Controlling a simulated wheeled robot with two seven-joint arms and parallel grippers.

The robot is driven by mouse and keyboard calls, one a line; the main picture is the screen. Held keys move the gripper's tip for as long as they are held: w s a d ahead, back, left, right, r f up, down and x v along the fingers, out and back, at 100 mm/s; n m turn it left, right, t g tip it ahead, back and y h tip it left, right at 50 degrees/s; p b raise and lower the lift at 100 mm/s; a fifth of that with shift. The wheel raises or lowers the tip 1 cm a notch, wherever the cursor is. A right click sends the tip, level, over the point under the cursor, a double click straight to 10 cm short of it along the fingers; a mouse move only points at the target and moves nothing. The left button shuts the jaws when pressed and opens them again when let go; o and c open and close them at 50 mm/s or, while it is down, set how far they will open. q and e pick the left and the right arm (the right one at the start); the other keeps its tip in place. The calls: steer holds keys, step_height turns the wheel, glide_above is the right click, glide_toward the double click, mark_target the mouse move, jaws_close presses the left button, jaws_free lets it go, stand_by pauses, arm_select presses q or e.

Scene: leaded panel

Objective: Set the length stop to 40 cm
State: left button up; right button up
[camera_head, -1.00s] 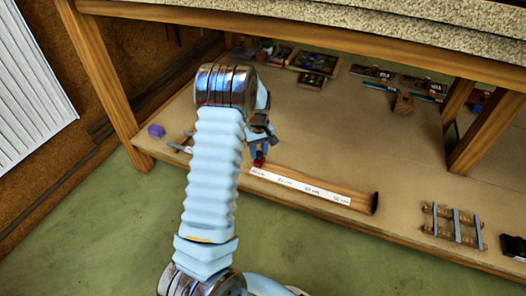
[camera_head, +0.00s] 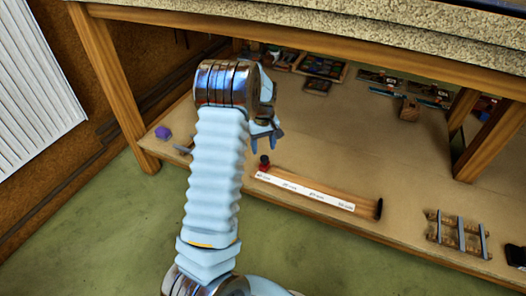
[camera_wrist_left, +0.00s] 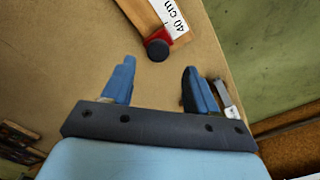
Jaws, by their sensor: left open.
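The length stop, a red block with a round black knob (camera_head: 264,163), sits at the left end of the wooden rail (camera_head: 364,205) on the low shelf. A white scale strip (camera_head: 310,192) runs along the rail. In the left wrist view the red stop (camera_wrist_left: 150,37) lies beside the printed "40 cm" label (camera_wrist_left: 176,22); its black knob (camera_wrist_left: 158,50) faces me. My left gripper (camera_head: 265,146) is open and empty, just behind the stop in the head view. In the wrist view its fingertips (camera_wrist_left: 159,66) are apart, with the knob ahead between them. My right gripper is not in view.
A purple object (camera_head: 163,133) lies at the shelf's left end. A rack with grey bars (camera_head: 459,233) lies to the right. Trays (camera_head: 323,66) and tools stand at the back. The thick tabletop (camera_head: 350,40) overhangs the shelf. The shelf's middle is clear.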

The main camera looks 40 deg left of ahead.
mark_target(263, 157)
arm_select(q)
step_height(263, 157, up, 9)
steer(key=p, duration=0.1)
stand_by(0.6)
steer(key=s+d+f+m+p, duration=0.1)
steer(key=d+f, duration=0.4)
steer(key=s+d+f+m+h+p, duration=0.1)
steer(key=d+f+m+p, duration=0.1)
steer(key=d+f, duration=0.3)
steer(key=s+d+f+m+p, duration=0.2)
steer(key=d+f, duration=0.3)
steer(key=d, duration=0.2)
steer(key=shift+d+h, duration=0.15)
steer(key=shift+h, duration=0.25)
steer(key=s+d+f+m+h+p, duration=0.2)
steer(key=s+d+m, duration=0.3)
steer(key=s+d, duration=1.1)
steer(key=shift+d+f+t+p, duration=0.4)
steer(key=shift+d+f+p, duration=0.1)
steer(key=shift+d+p, duration=0.2)
